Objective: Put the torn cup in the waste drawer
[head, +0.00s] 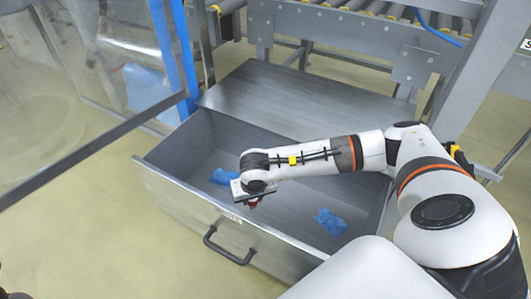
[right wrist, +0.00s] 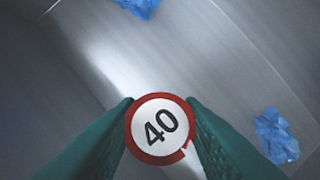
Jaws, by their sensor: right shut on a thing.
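The waste drawer (head: 185,203) is pulled open, a grey metal box with a dark handle on its front. My right gripper (head: 254,198) reaches over it from the right and points down inside its outline. In the right wrist view, its green fingers (right wrist: 160,118) are shut on the torn cup (right wrist: 160,128). The cup shows as a white disc with a red rim and a black "40". A notch breaks the rim at lower right. In the head view only a bit of red (head: 254,204) shows below the gripper. The drawer floor (right wrist: 215,65) lies below the cup.
Crumpled blue scraps lie in the drawer, one behind the gripper (head: 223,177) and one to its right (head: 330,221). A clear panel with a dark frame (head: 95,158) stands at left. A roller conveyor (head: 340,28) runs behind.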

